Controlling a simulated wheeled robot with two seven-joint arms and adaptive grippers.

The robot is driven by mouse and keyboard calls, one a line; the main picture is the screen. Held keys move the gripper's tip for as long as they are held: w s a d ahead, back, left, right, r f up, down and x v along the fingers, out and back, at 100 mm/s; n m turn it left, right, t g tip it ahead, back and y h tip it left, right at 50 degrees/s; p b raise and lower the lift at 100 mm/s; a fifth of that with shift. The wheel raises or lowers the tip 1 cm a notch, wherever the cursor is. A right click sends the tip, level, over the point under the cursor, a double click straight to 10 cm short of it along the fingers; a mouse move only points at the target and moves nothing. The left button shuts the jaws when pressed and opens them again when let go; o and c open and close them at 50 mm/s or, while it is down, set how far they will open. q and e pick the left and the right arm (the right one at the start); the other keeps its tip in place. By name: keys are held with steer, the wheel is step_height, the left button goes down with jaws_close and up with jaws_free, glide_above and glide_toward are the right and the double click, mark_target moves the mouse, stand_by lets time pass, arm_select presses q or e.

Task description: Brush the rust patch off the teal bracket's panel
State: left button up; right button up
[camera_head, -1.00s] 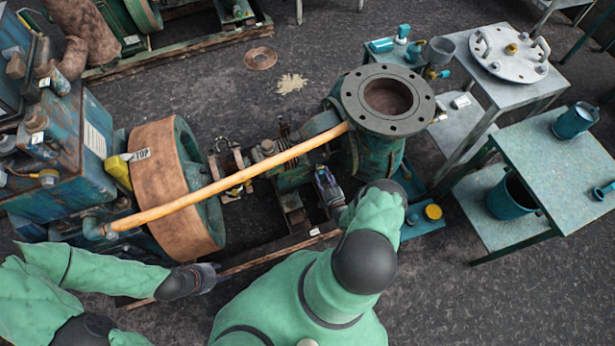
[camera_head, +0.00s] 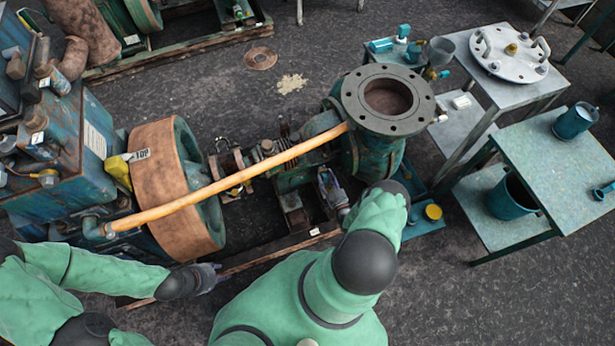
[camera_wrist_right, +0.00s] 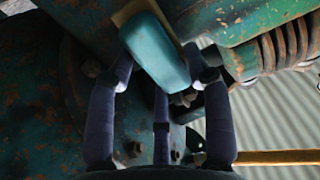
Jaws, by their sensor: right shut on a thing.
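My right gripper (camera_head: 333,192) reaches in beside the pump, below the orange bar in the head view. In the right wrist view its dark fingers (camera_wrist_right: 160,85) are closed on a teal block-shaped brush (camera_wrist_right: 155,50) with a tan edge at its top. The brush is up against or very near a worn teal surface (camera_wrist_right: 195,20) with rusty spots, which seems to be the bracket. I cannot tell which rust is the patch; the brush and gripper hide part of the panel. My left gripper (camera_head: 207,275) is low at the left, apart from the bracket; its fingers are unclear.
The orange bar (camera_head: 230,181) crosses above the machine from the brown wheel (camera_head: 160,190) to the flanged pump (camera_head: 387,100). A coiled spring (camera_wrist_right: 285,45) is close to the brush. Tables with containers (camera_head: 560,165) stand at the right.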

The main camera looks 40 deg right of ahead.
steer(key=shift+s, duration=0.15)
steer(key=shift+v, duration=1.95)
steer(key=shift+a, duration=0.1)
steer(key=v, duration=0.6)
